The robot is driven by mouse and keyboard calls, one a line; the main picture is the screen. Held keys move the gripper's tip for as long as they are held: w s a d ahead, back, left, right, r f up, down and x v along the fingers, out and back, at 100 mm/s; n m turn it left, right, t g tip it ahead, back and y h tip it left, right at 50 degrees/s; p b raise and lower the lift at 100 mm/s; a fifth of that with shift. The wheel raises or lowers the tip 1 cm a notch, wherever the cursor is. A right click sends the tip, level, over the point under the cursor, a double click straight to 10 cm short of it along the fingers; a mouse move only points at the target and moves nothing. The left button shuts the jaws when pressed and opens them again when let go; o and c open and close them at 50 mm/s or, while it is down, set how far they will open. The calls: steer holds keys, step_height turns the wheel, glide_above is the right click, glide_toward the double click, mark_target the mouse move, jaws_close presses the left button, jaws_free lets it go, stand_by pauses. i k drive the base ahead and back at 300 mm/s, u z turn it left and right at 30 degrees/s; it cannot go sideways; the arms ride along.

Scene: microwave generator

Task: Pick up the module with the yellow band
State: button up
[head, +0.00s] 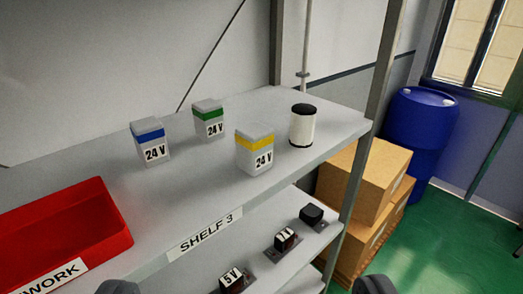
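The module with the yellow band (255,152) stands upright on the upper shelf (190,192), near its front edge. It is a light grey box with a "24 V" label. A module with a green band (209,119) stands behind it to the left, and one with a blue band (151,143) stands further left. Both also read "24 V". My gripper (247,287) shows only as two dark fingertips at the bottom edge, wide apart. It is open, with nothing held between the tips, and appears nearer to me than the modules.
A white cylinder with a black top (302,126) stands close to the right of the yellow-band module. A red bin (104,225) sits at the left. The lower shelf (316,238) holds small black parts. A shelf post (366,130), cardboard boxes (370,175) and a blue drum (421,140) are at the right.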

mark_target(254, 141)
steer(key=u, duration=0.05)
steer(key=k, duration=1)
steer(key=z, duration=0.35)
steer(key=i, duration=1.55)
steer(key=u, duration=0.45)
